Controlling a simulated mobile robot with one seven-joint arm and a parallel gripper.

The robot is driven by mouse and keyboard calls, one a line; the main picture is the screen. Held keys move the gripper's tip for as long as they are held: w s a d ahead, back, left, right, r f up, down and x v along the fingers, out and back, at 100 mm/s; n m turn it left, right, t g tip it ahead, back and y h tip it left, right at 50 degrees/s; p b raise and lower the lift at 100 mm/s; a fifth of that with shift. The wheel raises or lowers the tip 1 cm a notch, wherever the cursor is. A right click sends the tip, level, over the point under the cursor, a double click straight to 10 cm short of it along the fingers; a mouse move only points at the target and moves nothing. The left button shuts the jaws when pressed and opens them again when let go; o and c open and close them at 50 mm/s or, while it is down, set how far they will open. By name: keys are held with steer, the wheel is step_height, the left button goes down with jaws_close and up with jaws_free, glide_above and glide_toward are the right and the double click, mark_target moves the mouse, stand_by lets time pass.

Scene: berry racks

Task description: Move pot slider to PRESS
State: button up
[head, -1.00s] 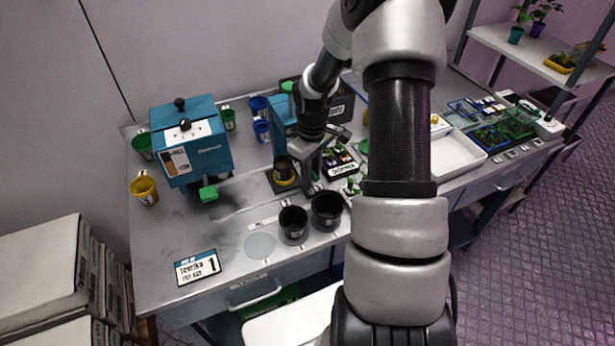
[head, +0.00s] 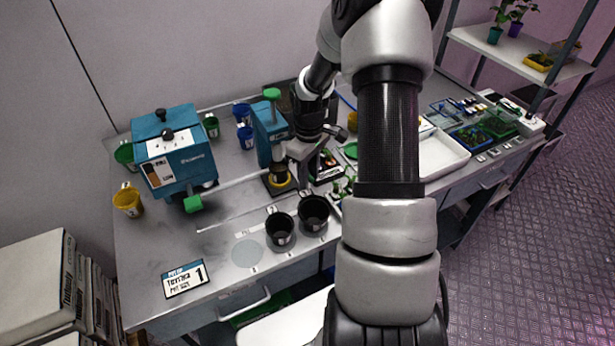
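A dark pot with a yellow band (head: 279,180) stands on a black base at the foot of the slim blue press-like machine (head: 266,134), which has a green knob (head: 272,94) on top. I cannot read a PRESS label or pick out the slider's marks. My gripper (head: 304,168) points down just right of the pot, very close to it. Its fingers are small and partly overlap the pot and machine, so I cannot see whether they touch or grip anything.
A larger blue machine (head: 176,150) with a green handle (head: 194,204) stands at the left. Two black pots (head: 280,229) stand in front of my gripper. A yellow pot (head: 128,201) and a sign (head: 185,279) are on the left. The front left of the table (head: 215,254) is mostly clear.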

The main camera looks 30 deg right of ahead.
steer(key=shift+s, duration=0.1)
step_height(320, 180, up, 18)
steer(key=shift+f, duration=0.25)
stand_by(0.4)
stand_by(0.3)
